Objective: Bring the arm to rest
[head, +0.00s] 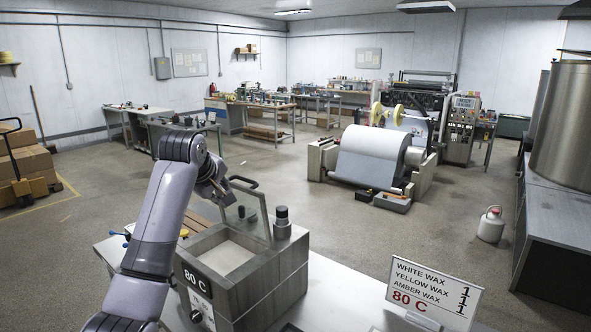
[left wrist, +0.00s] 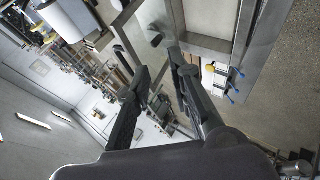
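My left arm rises from the lower left of the head view and bends over beside the grey wax tank (head: 270,283). My left gripper (head: 221,191) is small and partly hidden there, close to the tank's raised clear lid (head: 247,214). In the left wrist view its two dark fingers (left wrist: 160,66) stand apart with no object seen between them. The lid's dark handle (head: 243,181) is near the fingers; contact cannot be told. The tank is open, with a pale surface inside, and its front reads 80 C. My right gripper is not in view.
A sign (head: 432,290) listing white, yellow and amber wax stands on the white table (head: 335,292) right of the tank. A dark cylinder (head: 282,222) stands on the tank's back edge. A large paper roll (head: 370,158) is beyond, with open floor between.

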